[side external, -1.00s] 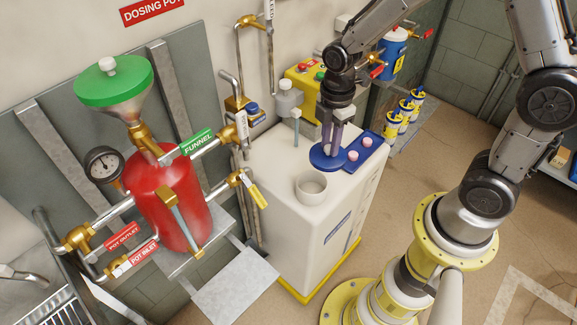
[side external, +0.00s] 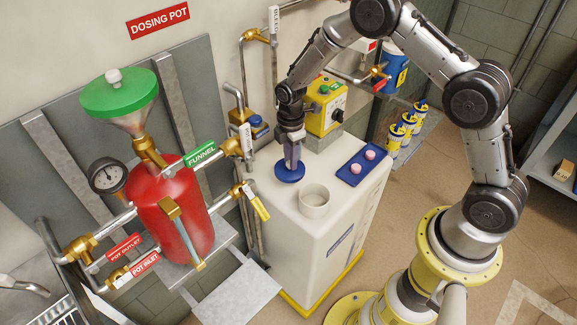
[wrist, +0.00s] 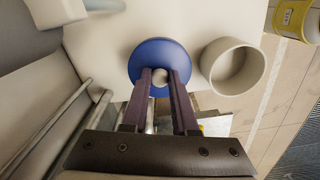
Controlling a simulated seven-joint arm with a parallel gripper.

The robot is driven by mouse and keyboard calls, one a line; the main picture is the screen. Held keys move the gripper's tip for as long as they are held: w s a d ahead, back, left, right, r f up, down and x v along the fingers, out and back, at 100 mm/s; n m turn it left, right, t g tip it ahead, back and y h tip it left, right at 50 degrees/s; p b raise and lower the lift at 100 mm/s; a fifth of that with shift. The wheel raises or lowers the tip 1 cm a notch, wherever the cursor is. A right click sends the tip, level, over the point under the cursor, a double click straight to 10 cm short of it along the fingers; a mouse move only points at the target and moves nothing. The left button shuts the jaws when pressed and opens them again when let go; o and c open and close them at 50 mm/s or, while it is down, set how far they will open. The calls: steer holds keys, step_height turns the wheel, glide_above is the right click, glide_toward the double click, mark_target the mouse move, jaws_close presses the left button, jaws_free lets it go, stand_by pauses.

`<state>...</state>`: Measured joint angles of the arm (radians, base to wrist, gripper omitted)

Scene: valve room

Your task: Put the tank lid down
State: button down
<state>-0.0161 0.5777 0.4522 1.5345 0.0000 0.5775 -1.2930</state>
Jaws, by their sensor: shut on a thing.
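The tank lid is a round blue disc (side external: 289,174) with a pale knob. My gripper (side external: 291,163) points down and is shut on that knob. In the wrist view the lid (wrist: 150,48) lies under my gripper (wrist: 160,80), with the knob between the fingertips. The lid is at the top of the white tank (side external: 280,215), left of and behind its open round neck (side external: 314,206). The neck (wrist: 222,50) is uncovered and apart from the lid. I cannot tell whether the lid touches the tank top.
A blue tray (side external: 352,178) with two pink round pieces sits right of the neck. A yellow control box (side external: 322,110) stands behind. A yellow-handled valve (side external: 258,203) and the red dosing pot (side external: 168,215) are to the left. Bare tank top surrounds the neck.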

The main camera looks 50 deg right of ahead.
mark_target(288, 167)
steer(key=shift+w+f, duration=0.3)
steer(key=shift+f, duration=0.1)
steer(key=shift+w+f, duration=0.1)
steer(key=shift+f, duration=1.5)
steer(key=shift+f, duration=0.1)
steer(key=c, duration=0.7)
jaws_free()
